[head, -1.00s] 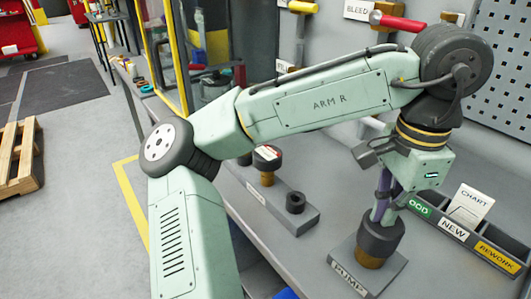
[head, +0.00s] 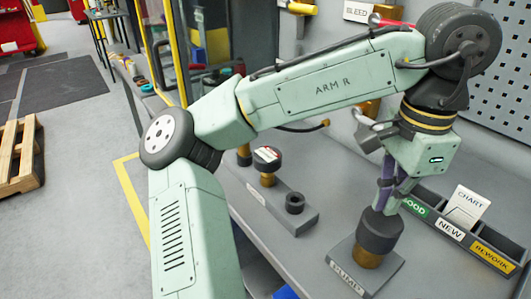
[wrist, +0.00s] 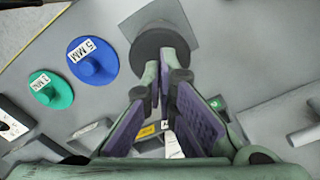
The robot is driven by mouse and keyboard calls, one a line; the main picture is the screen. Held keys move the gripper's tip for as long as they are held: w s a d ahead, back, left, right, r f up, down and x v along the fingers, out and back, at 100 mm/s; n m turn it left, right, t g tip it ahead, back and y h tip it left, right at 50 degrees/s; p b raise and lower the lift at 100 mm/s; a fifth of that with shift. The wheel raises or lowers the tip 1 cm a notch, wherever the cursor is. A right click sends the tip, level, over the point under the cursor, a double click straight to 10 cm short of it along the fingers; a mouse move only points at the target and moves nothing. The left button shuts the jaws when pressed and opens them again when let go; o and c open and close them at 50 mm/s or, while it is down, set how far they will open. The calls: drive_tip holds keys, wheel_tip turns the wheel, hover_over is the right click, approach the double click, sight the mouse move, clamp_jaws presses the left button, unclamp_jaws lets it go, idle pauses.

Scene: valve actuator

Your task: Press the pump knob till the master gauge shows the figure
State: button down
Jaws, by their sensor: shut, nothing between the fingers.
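The pump knob (head: 380,231) is a black cap on a brass stem, on a grey base plate labelled PUMP (head: 395,272). In the wrist view it is a dark disc (wrist: 158,40) just beyond my fingertips. My gripper (head: 381,207) is shut and empty, pointing down at the knob's top. The fingertips appear to be on or very close to the cap; the exact contact is hard to tell. In the wrist view my gripper (wrist: 165,75) covers part of the cap. I cannot identify a master gauge with a readable figure.
A black-topped part with a white-and-red face (head: 267,158) and a black ring (head: 295,203) are left of the pump. A labelled bin tray (head: 470,240) is right. A blue disc (wrist: 93,60) and a green disc (wrist: 51,90) show in the wrist view.

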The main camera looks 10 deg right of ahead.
idle(0.8)
drive_tip(key=shift+r, duration=2.55)
